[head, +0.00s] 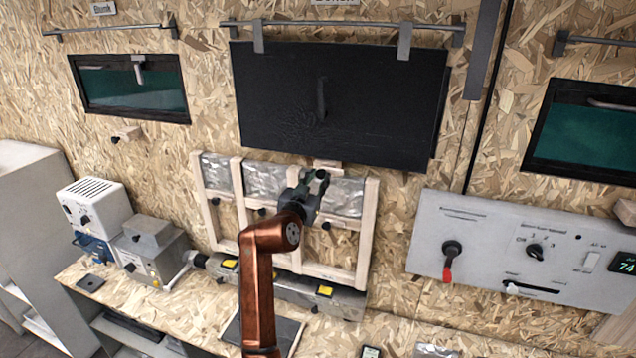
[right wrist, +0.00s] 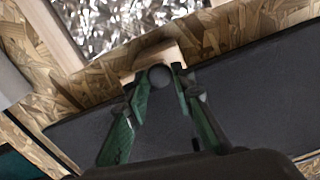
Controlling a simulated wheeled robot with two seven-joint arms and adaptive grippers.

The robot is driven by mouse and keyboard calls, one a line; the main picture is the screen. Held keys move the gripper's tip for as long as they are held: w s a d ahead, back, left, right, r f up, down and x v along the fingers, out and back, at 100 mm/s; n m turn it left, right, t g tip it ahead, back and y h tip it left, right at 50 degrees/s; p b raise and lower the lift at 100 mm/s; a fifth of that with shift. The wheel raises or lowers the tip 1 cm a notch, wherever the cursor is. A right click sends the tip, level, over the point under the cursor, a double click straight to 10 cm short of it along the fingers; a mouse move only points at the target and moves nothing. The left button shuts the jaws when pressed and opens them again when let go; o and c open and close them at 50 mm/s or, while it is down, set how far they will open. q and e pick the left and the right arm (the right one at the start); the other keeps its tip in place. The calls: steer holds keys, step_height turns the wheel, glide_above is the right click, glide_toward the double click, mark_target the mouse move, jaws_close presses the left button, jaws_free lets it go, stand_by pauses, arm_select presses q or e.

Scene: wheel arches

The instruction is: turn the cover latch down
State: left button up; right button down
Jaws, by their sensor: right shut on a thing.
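The cover latch (head: 328,166) is a small pale wooden block on the wall, at the lower edge of the black cover (head: 290,100). It lies about lengthwise along that edge in the head view. The right wrist view shows the latch (right wrist: 150,58) with a dark round knob (right wrist: 160,76) on it. My right gripper (head: 316,181) is at the latch, its green-padded fingers (right wrist: 160,90) closed around the knob. The fingers hide part of the knob and latch in the head view. My left gripper is not in view.
A wooden frame with silvery panels (head: 265,181) is just below the latch. A grey control panel (head: 425,230) with a red-handled switch is at the right. Grey and white boxes (head: 95,207) stand on the bench at the left. Windows flank the cover.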

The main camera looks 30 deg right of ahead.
steer(key=c, duration=1.7)
jaws_free()
steer(key=shift+o, duration=0.2)
steer(key=shift+r, duration=0.1)
step_height(320, 180, up, 10)
steer(key=shift+f, duration=0.1)
